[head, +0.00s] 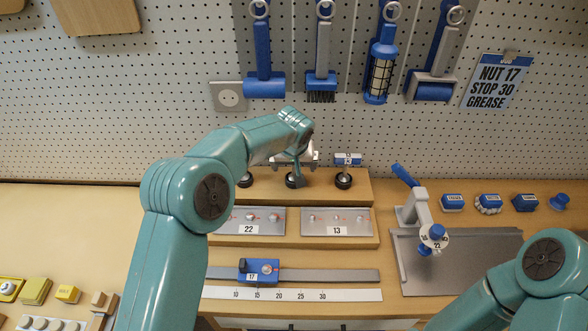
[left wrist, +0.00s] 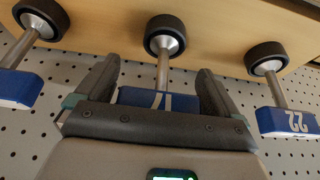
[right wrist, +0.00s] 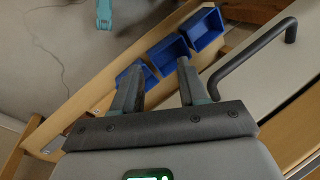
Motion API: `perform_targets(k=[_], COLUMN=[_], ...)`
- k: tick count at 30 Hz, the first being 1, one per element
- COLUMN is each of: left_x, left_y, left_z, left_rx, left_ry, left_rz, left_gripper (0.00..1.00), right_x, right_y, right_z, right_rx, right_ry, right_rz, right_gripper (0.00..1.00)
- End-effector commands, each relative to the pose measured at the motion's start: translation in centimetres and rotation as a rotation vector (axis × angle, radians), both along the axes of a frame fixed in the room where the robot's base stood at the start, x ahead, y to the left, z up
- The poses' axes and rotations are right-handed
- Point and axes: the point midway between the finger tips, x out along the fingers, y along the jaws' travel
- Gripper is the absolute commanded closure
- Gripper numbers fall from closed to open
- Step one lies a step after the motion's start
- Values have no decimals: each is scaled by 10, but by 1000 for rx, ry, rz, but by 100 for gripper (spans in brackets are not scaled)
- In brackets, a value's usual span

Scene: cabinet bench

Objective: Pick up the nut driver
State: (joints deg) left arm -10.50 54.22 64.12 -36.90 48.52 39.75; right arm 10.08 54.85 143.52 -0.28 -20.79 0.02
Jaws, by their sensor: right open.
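Several nut drivers with blue label blocks stand in a row on a wooden ledge. The middle one, the 17 nut driver (left wrist: 164,66), has a metal shaft and a black round collar. My left gripper (left wrist: 160,82) is open, its fingers on either side of the 17 block. In the head view this gripper (head: 296,157) is above the ledge and hides most of that driver. The 22 driver (left wrist: 288,122) is to the right in the left wrist view. The 13 driver (head: 347,161) shows in the head view. My right gripper (right wrist: 157,68) is open and empty.
The wooden ledge (head: 362,196) holds the row. A sign (head: 495,83) reads NUT 17, STOP 30, GREASE. A blue stop marked 17 (head: 259,270) sits on a rail. Blue bins (right wrist: 170,52) and a dark handle (right wrist: 255,58) show beyond my right gripper.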

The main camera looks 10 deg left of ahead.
Motion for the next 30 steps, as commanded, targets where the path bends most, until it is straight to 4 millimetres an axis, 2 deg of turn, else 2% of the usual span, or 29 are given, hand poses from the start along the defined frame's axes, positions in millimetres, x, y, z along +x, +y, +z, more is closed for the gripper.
perform_targets(k=[1, 4, 14, 19, 23, 30], left_x=[0, 0, 0, 1, 1, -43], left_y=[0, 0, 0, 0, 0, -9], left_z=[0, 0, 3, 17, 38, 33], left_rx=[0, 0, 0, 0, -1, 0], left_ry=[0, 1, -2, -5, -6, -2], left_rz=[0, 0, 0, 1, 1, -4], left_gripper=[23, 55, 56, 56, 56, 56], right_x=[0, 0, 0, 0, 0, 0], right_y=[0, 0, 0, 0, 0, 0], right_z=[0, 0, -1, -7, -12, -37], right_rx=[0, 0, 0, 0, 0, 0], right_ry=[0, 0, 0, 0, 0, 0], right_rz=[0, 0, 0, 0, 0, 0], right_gripper=[57, 57, 57, 57, 57, 57])
